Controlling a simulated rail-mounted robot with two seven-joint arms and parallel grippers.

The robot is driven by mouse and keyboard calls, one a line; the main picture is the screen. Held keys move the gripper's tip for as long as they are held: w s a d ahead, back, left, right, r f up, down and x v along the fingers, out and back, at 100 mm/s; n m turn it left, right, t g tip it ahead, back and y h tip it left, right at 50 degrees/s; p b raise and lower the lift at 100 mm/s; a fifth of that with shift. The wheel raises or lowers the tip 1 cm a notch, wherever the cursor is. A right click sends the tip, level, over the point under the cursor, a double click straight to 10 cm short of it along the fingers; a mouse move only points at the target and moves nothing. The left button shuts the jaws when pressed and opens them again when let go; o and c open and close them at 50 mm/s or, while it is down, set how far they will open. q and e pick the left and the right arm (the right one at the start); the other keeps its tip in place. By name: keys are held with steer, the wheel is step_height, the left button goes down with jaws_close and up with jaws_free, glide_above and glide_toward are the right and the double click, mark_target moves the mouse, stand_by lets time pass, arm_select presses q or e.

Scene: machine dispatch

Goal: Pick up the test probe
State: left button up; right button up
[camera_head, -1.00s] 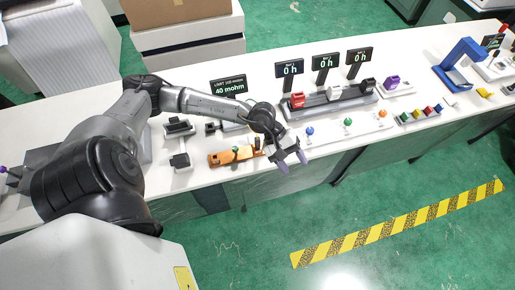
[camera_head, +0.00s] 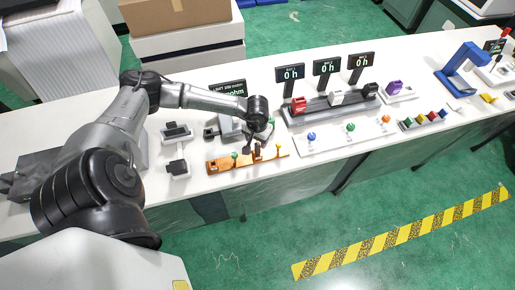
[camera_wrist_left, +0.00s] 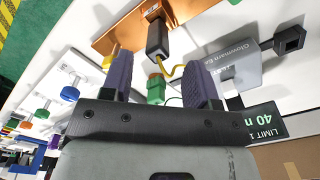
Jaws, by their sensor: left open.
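My left gripper (camera_wrist_left: 158,66) is open. In the left wrist view its two purple fingers stand on either side of a small green piece (camera_wrist_left: 156,88), with a gap on both sides. This green piece may be the test probe, but I cannot tell for sure. A black block (camera_wrist_left: 157,38) with a yellow cable lies just beyond the fingertips, at the edge of the orange holder (camera_wrist_left: 128,27). In the head view my left wrist hangs over the bench beside the grey tester (camera_head: 231,127), behind the orange holder (camera_head: 222,166). The fingertips are hard to make out there. My right gripper is not in view.
A yellow piece (camera_head: 278,147) stands at the holder's right end. Black sockets (camera_head: 177,131) are to its left. A white strip with coloured knobs (camera_head: 350,128) and a rack with 0 h displays (camera_head: 327,66) are to its right. The bench's front edge is close.

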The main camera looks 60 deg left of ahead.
mark_target(258, 144)
arm_select(q)
steer(key=shift+d+f+p, duration=0.15)
steer(key=shift+f+p, duration=0.2)
steer(key=shift+f, duration=2.7)
steer(key=shift+c, duration=0.3)
jaws_close()
steer(key=shift+w+r, duration=0.1)
steer(key=shift+r, duration=0.05)
